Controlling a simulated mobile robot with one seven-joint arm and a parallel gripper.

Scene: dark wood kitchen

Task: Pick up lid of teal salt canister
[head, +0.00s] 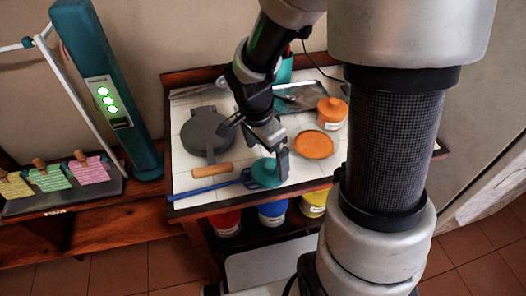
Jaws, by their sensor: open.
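A round teal piece (264,173), which looks like the lid, lies near the front edge of the tiled worktop. My gripper (270,156) is open just above it, with one finger at its right side. The gripper hides part of the teal piece, and I cannot tell whether they touch. Another teal object (285,70), perhaps the canister, stands at the back, partly hidden behind my arm.
On the worktop (185,180) are a dark round press (206,134) with a wooden handle, a blue utensil (208,188), an orange disc (314,145), an orange canister (332,113) and a grey tray (305,96). Red, blue and yellow containers (272,212) stand below.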

